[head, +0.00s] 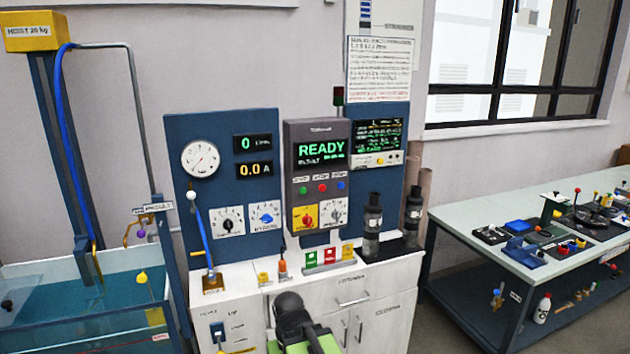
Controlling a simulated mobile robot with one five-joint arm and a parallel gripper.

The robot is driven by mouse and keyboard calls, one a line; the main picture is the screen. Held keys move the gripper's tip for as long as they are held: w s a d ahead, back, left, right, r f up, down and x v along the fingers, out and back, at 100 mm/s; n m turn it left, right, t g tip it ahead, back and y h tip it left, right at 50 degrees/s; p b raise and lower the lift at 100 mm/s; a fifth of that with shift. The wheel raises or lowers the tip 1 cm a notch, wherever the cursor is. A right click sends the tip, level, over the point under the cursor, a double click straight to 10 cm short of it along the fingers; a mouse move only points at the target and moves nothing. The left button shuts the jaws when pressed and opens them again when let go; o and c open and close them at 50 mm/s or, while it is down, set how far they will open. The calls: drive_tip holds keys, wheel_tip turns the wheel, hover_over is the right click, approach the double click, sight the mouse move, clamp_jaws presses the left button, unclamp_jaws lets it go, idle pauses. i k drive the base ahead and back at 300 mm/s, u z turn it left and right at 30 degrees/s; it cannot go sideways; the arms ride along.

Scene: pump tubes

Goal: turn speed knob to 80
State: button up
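The controller box (317,150) is mounted on the blue wall panel, with a green display reading READY. A round knob with a scale (334,212) sits at its lower right, beside a red knob on a yellow plate (305,217). Two more dials are on the left panel: a black knob on a white plate (228,222) and a blue knob (266,217). The labels are too small to tell which is the speed knob, and no pointer setting is readable. Black and green parts, probably my arm, show at the bottom centre, below the knobs and apart from them. My gripper's fingers cannot be seen.
A white cabinet (375,290) juts out below the panel. Small coloured blocks (328,257) and two dark cylinders (373,220) stand on its top. A water tank (85,300) is at the left, a workbench (470,230) at the right. Air before the knobs looks clear.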

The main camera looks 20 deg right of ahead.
sight(336, 215)
drive_tip(key=z, duration=0.55)
drive_tip(key=k, duration=0.1)
drive_tip(key=u, duration=3.05)
drive_tip(key=k, duration=0.8)
drive_tip(key=z, duration=1.35)
drive_tip(key=i, duration=1)
drive_tip(key=u, duration=0.05)
